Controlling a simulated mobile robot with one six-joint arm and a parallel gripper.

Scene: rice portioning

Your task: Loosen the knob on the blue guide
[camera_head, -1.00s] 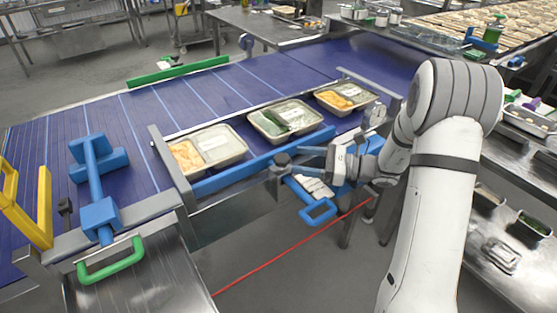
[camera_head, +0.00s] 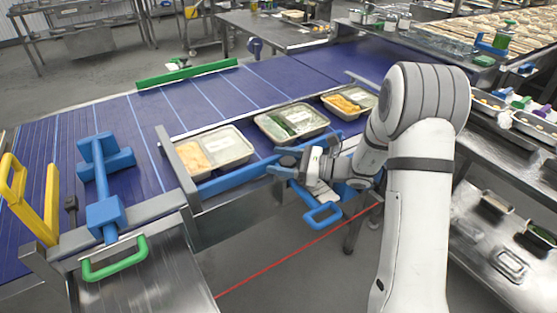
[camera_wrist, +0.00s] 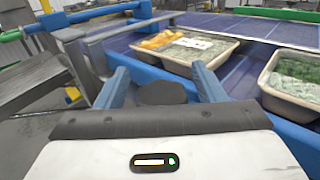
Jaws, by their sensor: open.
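The blue guide (camera_head: 235,179) is a long rail along the near edge of the conveyor, and it also shows in the wrist view (camera_wrist: 287,127). A dark round knob (camera_head: 288,161) sits at this rail. In the wrist view the knob (camera_wrist: 161,93) lies between my two blue fingers. My gripper (camera_head: 283,162) is open, with one finger on each side of the knob. There seems to be a gap between knob and fingers, but I cannot tell whether either touches. The knob's underside is hidden.
Food trays (camera_head: 250,152) stand on the purple conveyor (camera_head: 130,125) just behind the rail. A blue handle (camera_head: 322,217) hangs below the gripper. A steel post (camera_head: 172,160) stands left of the trays. The floor in front is open.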

